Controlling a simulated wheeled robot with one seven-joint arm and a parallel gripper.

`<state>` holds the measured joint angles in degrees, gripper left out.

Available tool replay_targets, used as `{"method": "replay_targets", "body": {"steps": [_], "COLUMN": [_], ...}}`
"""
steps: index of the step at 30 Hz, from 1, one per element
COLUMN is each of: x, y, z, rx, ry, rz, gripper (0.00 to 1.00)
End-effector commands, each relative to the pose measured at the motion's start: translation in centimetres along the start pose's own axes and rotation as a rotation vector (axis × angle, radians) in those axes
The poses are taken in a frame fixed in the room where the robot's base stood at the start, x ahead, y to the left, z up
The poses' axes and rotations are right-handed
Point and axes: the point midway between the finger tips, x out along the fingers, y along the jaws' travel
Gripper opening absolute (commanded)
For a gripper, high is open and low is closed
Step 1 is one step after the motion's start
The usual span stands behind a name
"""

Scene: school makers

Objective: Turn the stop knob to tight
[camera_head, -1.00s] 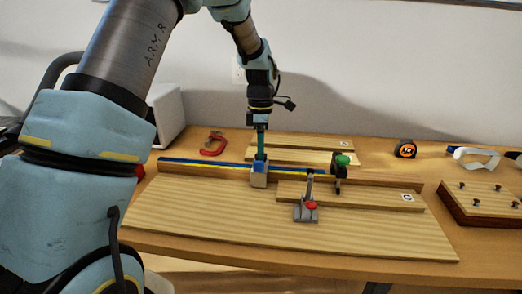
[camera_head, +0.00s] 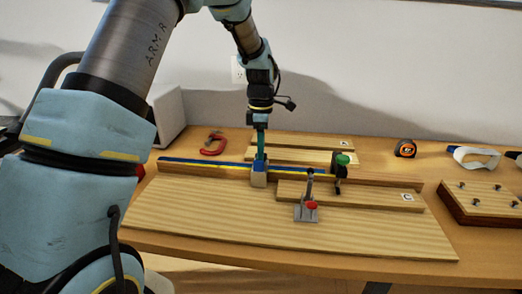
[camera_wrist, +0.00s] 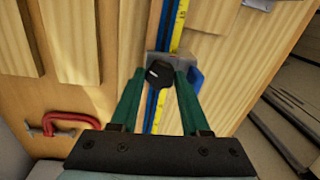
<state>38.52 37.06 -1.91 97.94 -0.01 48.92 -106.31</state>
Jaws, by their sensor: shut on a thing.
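The stop knob (camera_wrist: 159,73) is black and round with a white mark on its face, seen in the wrist view. It sits on the stop, a grey and blue block (camera_head: 258,179) on the fence with a blue and yellow scale strip (camera_head: 208,164). My gripper (camera_wrist: 160,76) has its two green fingers on opposite sides of the knob, shut on it. In the head view my gripper (camera_head: 260,156) points down at the top of the stop, and the knob is hidden there behind the fingers.
Right of the stop are a green knob (camera_head: 342,160) on a black fitting and a red-tipped clamp (camera_head: 307,206). A red C-clamp (camera_head: 213,148) lies behind at left. A tape measure (camera_head: 405,149) lies at right. The front of the wooden board (camera_head: 220,228) is clear.

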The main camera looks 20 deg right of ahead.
Motion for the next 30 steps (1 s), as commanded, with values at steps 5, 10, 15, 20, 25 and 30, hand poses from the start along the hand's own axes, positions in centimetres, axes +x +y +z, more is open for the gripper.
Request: {"method": "replay_targets", "body": {"steps": [5,10,15,20,25,30], "x": [-0.08,-0.09,-0.09,-0.07,-0.06,-0.05], "y": [-0.04,-0.05,-0.04,-0.07,-0.11,-0.10], "z": [0.06,0.12,0.11,0.15,0.21,0.22], "rx": [0.093,0.231,0.392,0.545,0.705,0.867], "ry": [0.007,0.017,0.029,0.040,0.050,0.062], "rz": [-0.002,-0.002,-0.002,-0.002,-0.002,-0.001], "gripper": [0.00,0.00,0.00,0.00,0.00,0.00]}}
